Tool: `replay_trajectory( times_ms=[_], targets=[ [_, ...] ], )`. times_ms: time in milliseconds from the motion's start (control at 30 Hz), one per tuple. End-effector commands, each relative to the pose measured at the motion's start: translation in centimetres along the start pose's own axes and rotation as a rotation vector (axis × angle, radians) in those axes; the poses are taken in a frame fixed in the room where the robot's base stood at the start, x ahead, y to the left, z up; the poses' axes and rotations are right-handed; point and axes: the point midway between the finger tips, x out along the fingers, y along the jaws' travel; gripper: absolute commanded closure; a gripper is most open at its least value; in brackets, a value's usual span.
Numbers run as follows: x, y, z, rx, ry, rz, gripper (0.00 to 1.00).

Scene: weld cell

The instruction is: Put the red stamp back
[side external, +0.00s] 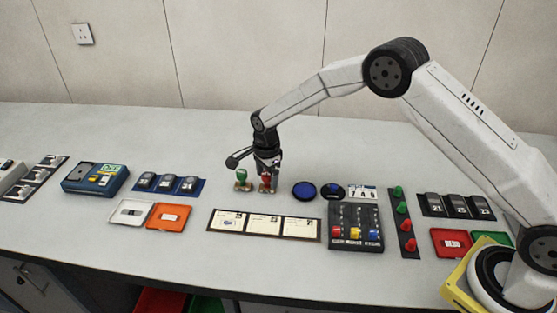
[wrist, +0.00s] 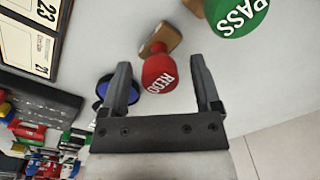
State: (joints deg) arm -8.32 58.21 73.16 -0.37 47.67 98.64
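The red stamp (side external: 266,180), with a round red knob marked REDO on a wooden base, stands on the table below my gripper (side external: 267,166). In the wrist view the red stamp (wrist: 160,72) is between the two fingers of my gripper (wrist: 160,64), with a gap on each side. My gripper is open and not closed on it. The green stamp (side external: 242,176), marked PASS, stands just left of the red one; it also shows at the top of the wrist view (wrist: 238,14).
A strip of three cards (side external: 265,237) lies in front. A blue round pad (side external: 304,191) lies to the right, near a dark rack (side external: 345,212) and a strip of green and red pegs (side external: 403,226). White and orange trays (side external: 165,216) lie left. The table behind is clear.

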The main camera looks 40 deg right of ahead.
Motion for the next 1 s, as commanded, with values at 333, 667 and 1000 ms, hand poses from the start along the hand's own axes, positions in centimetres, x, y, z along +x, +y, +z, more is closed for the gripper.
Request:
replay_trajectory(
  times_ms=[333,667,1000],
  targets=[
    [-0.2,0.0,0.0,0.000,0.000,0.000,0.20],
    [-3.1,-0.1,0.0,0.000,-0.001,-0.004,0.20],
    [-8.6,-0.1,0.0,-0.001,-0.001,-0.003,0.20]
  ],
)
